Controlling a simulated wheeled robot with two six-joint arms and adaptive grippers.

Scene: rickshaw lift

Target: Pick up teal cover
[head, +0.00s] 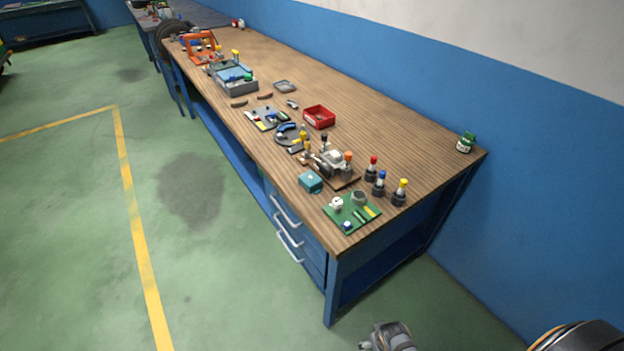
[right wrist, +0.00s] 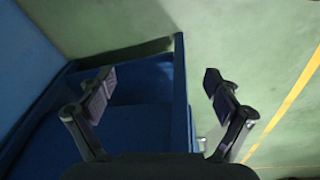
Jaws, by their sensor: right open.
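The teal cover (head: 311,182) is a small box-like piece. It sits on the wooden workbench (head: 410,125) near its front edge, beside a brown base with a grey assembly (head: 331,162) and behind a green board (head: 350,213). My right gripper (right wrist: 158,84) is open and empty in the right wrist view, with blue bench panels and green floor beyond its fingers. The teal cover does not show in that view. Parts of my own arm show at the bottom right of the head view. My left gripper is not in view.
Three dark holders with red, blue and yellow tops (head: 381,184) stand right of the brown base. A red bin (head: 319,117), grey tray (head: 236,80) and orange frame (head: 201,44) lie farther back. A green jar (head: 466,142) stands at the right corner. Bench space before it is clear.

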